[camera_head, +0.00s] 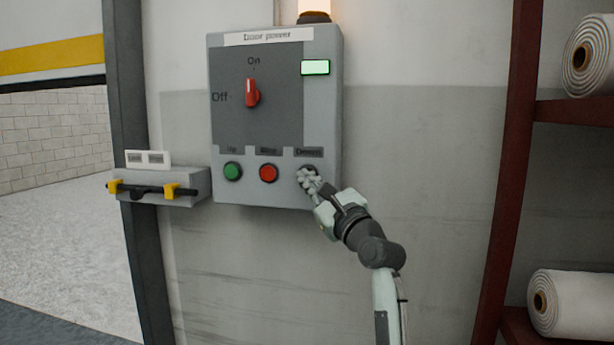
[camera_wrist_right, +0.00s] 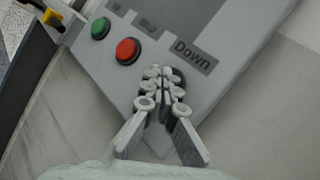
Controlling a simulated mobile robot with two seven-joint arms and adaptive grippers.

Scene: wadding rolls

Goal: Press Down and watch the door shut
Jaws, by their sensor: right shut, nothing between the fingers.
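The grey control box (camera_head: 329,130) hangs on the wall, with a red switch (camera_head: 252,92) pointing at On and a lit green indicator (camera_head: 315,67). Below are a green button (camera_head: 232,172), a red button (camera_head: 268,173) and the dark Down button (camera_head: 304,168). My right gripper (camera_head: 309,178) is shut and empty, its fingertips at the Down button and covering much of it. In the right wrist view the fingertips (camera_wrist_right: 163,82) overlap the Down button (camera_wrist_right: 179,77) below its "Down" label (camera_wrist_right: 194,55). Whether the button is pressed in cannot be told. My left gripper is not in view.
A doorway opening with a pale floor (camera_head: 60,230) lies at left, beside a dark frame post (camera_head: 135,200). A grey bracket with yellow clips (camera_head: 195,182) juts out by the post. A dark red rack (camera_head: 512,160) with white rolls (camera_head: 575,303) stands at right.

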